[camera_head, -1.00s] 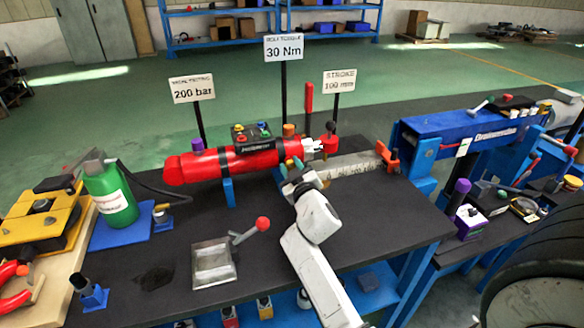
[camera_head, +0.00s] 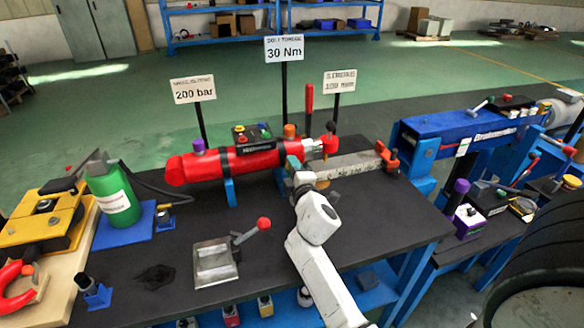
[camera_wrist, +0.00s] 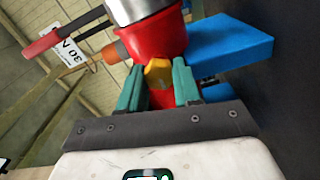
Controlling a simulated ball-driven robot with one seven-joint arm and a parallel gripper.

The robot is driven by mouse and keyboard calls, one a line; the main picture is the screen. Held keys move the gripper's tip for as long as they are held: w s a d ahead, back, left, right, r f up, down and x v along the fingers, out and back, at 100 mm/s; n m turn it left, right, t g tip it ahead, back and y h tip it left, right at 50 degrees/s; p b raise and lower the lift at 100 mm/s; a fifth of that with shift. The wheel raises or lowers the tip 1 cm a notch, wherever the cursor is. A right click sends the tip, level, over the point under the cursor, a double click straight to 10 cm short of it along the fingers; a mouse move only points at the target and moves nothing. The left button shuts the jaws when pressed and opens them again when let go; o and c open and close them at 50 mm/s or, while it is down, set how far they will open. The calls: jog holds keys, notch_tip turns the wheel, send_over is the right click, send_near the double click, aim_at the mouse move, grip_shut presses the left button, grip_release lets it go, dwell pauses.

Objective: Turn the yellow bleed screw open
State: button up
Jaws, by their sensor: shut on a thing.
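The yellow bleed screw (camera_wrist: 157,72) shows in the wrist view as a small hexagonal head on the red cylinder's side. My gripper (camera_wrist: 158,82) has its two teal fingers on either side of the screw head, shut on it. In the head view the red cylinder (camera_head: 215,166) lies across blue supports on the black bench (camera_head: 130,255). My gripper (camera_head: 294,162) reaches the near side of its right end there. The screw is hidden behind the gripper in the head view.
A blue support block (camera_wrist: 230,48) stands close to the right finger in the wrist view. A grey tray (camera_head: 214,262) with a red-knobbed lever (camera_head: 263,224) is left of my arm. A green bottle (camera_head: 113,192) stands at the bench's left. Sign posts rise behind the cylinder.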

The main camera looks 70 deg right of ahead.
jog(key=shift+w+n, duration=0.1)
jog(key=shift+n, duration=1)
jog(key=o, duration=1.1)
jog(key=shift+c, duration=0.2)
jog(key=shift+f, duration=0.15)
